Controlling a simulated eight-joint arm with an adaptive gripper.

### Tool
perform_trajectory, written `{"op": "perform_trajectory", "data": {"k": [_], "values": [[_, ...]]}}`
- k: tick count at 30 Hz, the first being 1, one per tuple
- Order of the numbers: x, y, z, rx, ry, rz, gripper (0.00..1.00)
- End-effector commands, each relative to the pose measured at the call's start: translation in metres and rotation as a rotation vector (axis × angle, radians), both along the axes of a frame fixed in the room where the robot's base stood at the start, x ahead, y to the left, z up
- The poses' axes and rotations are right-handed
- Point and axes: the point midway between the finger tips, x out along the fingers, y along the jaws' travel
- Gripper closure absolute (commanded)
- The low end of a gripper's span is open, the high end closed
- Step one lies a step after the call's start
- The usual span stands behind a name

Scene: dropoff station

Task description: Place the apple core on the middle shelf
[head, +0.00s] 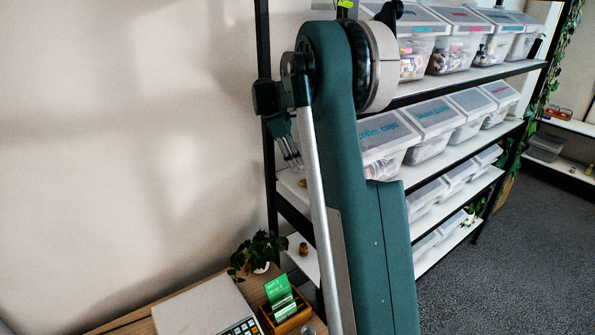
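My gripper (293,163) hangs fingers down at the left end of the shelf rack, just above a white shelf board (290,186). Its metal fingers are small and partly side-on, so I cannot tell whether they are open or shut. A small brownish item (302,183) shows on that board just below the fingertips, partly behind my arm. It may be the apple core, but it is too small to tell. The rack has several white shelves in a black frame. My arm hides much of their left part.
Clear lidded bins (388,140) fill the shelves to the right of my arm. Below left, a wooden desk (130,324) holds a plant (258,252), a grey device (205,308) and a wooden box with green cards (282,300). A small brown object (303,249) sits lower down. Floor at right is clear.

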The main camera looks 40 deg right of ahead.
Motion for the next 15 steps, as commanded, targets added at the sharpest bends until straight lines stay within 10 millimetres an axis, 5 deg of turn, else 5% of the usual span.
{"op": "perform_trajectory", "data": {"k": [15], "values": [[0.0,0.0,0.021,0.0,0.0,0.0,0.69]]}}
